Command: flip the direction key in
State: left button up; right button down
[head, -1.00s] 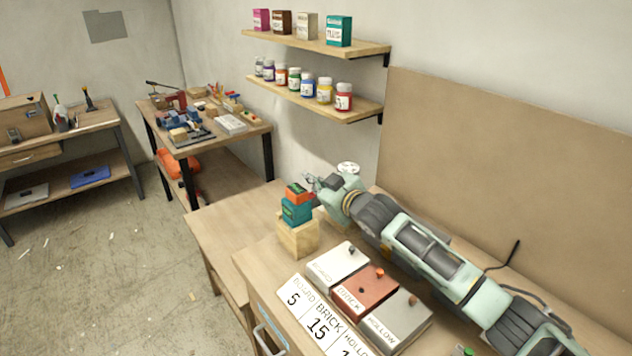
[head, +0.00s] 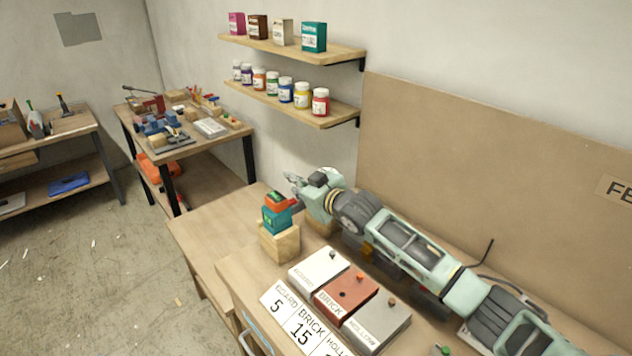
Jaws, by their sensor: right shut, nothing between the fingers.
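A small teal tool-like thing with a red-orange top (head: 277,213) stands on a light wooden block (head: 279,245) at the back of the near bench. It looks like a drill seen from behind. A direction key is too small to make out on it. My right gripper (head: 294,186) is shut and empty just above and right of the teal thing, its fingers pointing left. Whether a finger touches the teal thing I cannot tell. My left gripper is not in view.
White (head: 319,269), brick-red (head: 346,293) and grey (head: 377,322) sample blocks, each with a small plug on top, lie in front of my right arm. Number cards (head: 301,330) lie before them. A brown panel (head: 450,150) stands behind. The bench's left part (head: 215,225) is clear.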

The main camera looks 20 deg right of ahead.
pick_arm(q)
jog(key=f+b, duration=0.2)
jog(key=b, duration=0.1)
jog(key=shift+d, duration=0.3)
pick_arm(e)
jog(key=r+v, duration=0.1)
jog(key=v, duration=0.9)
jog(key=shift+d+r, duration=0.2)
jog(key=shift+r, duration=0.15)
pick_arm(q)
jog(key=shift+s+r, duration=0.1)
pick_arm(e)
jog(key=shift+a, duration=0.1)
